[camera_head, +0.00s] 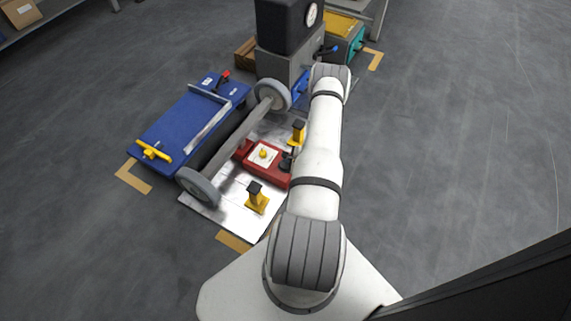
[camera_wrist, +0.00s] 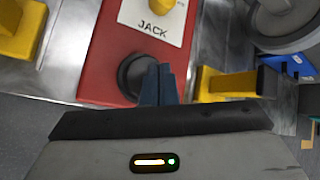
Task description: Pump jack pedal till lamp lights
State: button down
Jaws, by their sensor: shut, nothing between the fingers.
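The red jack (camera_head: 252,165) sits on a pale metal plate between the yellow stands; its red body (camera_wrist: 98,70) fills the middle of the wrist view. A white label reading JACK (camera_wrist: 152,29) carries a yellow dome, the lamp (camera_wrist: 160,8); it also shows in the head view (camera_head: 263,153). I cannot tell whether it is lit. The round black pedal (camera_wrist: 132,74) is on the jack's near side. My gripper (camera_wrist: 157,72) is shut and empty, its fingertips over the pedal's right edge; contact is unclear. In the head view my arm hides the gripper.
An axle with two grey wheels (camera_head: 199,187) lies left of the jack. Yellow stands with black tops (camera_head: 257,199) flank it. A blue wheeled-board-like platform (camera_head: 190,125) is further left. A dark machine with a gauge (camera_head: 312,14) stands behind. Open floor lies right.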

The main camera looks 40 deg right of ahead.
jog(key=shift+f, duration=0.1)
dwell(0.3)
jog(key=shift+f+b, duration=0.35)
jog(key=shift+b, duration=0.15)
jog(key=shift+f+b, duration=0.85)
jog(key=shift+f, duration=0.15)
dwell(0.8)
jog(key=shift+r, duration=0.15)
jog(key=shift+r+p, duration=0.95)
jog(key=shift+r, duration=0.3)
notch_tip(320, 180, up, 5)
jog(key=p, duration=0.3)
dwell(1.1)
